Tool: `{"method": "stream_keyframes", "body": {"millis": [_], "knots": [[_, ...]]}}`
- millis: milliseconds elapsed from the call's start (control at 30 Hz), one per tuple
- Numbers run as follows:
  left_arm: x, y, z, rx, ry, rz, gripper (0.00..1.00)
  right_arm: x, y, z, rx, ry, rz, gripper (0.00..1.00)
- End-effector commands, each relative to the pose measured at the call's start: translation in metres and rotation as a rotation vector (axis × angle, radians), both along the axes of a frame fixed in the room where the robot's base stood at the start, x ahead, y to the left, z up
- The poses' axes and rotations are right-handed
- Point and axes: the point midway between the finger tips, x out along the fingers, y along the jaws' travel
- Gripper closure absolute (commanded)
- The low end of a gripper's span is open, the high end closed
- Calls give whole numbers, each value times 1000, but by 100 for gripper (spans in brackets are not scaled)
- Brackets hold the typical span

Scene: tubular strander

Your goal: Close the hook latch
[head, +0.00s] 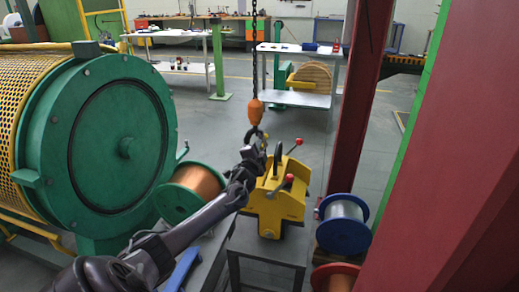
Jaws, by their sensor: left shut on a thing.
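An orange hook block (255,110) hangs on a dark chain, with a dark hook (252,133) below it. My left arm reaches in from the lower left, and my left gripper (260,142) is at the hook, shut on a small part there, which looks like the hook latch. The gripper covers most of the latch, so I cannot tell its angle. Just below and to the right is a yellow lifting device (275,200) with a dark upright lug and red-knobbed levers. My right gripper is not in view.
A big green drum machine (120,145) with a copper-wire reel (195,188) stands at left. A blue-flanged reel (343,225) stands right of the yellow device. A red column (355,100) and a red beam (450,200) bound the right. Floor behind the hook is open.

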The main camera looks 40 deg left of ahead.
Motion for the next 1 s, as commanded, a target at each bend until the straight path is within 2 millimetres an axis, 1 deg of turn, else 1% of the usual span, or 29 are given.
{"method": "stream_keyframes", "body": {"millis": [100, 133, 300, 567, 667, 767, 1000], "knots": [[0, 0, -1, 0, 2, -1, 100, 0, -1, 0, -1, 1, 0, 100], [0, 0, -1, 0, 2, -1, 83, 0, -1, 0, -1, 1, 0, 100], [0, 0, -1, -1, 2, -1, 62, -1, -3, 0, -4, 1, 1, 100], [0, 0, -1, -1, 0, 0, 62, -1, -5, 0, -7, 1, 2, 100], [-4, -2, -1, -1, 2, -1, 62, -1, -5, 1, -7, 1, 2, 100], [-13, -7, -1, 1, 3, -2, 62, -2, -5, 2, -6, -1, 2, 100], [-44, -24, -2, -1, 4, -3, 62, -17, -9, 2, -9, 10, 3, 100]]}}
